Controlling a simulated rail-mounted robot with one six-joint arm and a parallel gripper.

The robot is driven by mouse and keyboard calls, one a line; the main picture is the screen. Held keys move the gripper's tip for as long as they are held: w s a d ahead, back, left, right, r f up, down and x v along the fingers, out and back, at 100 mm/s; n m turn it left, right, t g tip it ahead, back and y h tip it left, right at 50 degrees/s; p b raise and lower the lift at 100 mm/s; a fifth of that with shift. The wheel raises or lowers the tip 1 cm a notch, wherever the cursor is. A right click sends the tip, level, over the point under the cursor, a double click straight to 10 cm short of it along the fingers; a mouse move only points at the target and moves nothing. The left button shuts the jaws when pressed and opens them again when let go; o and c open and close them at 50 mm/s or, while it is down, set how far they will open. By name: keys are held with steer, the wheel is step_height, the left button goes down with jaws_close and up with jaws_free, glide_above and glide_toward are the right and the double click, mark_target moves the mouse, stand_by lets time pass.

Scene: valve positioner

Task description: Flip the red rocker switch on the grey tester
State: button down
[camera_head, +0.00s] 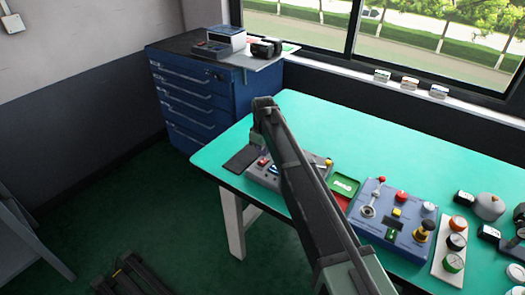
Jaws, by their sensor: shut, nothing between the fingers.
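The grey tester (257,175) is a low box on the green table, largely covered by my arm. A small red part (262,162) shows on its left top, left of my arm; it is too small to tell whether it is the rocker switch or which way it is tipped. My arm reaches up from the bottom of the view across the tester, and its bent far end is above the table near the tester's back side. My gripper's fingers do not show; the arm hides them.
A dark flat pad (240,160) lies left of the tester. To the right are a green tray (345,185), a blue-grey control panel (410,238) with a lever and knobs, and a board with round buttons (447,262). The table's back middle (345,125) is clear.

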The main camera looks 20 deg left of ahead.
mark_target(266, 159)
step_height(266, 159, up, 11)
steer(key=w+p, duration=0.1)
steer(key=p, duration=0.9)
steer(key=shift+w+d+r, duration=0.2)
steer(key=shift+w, duration=0.05)
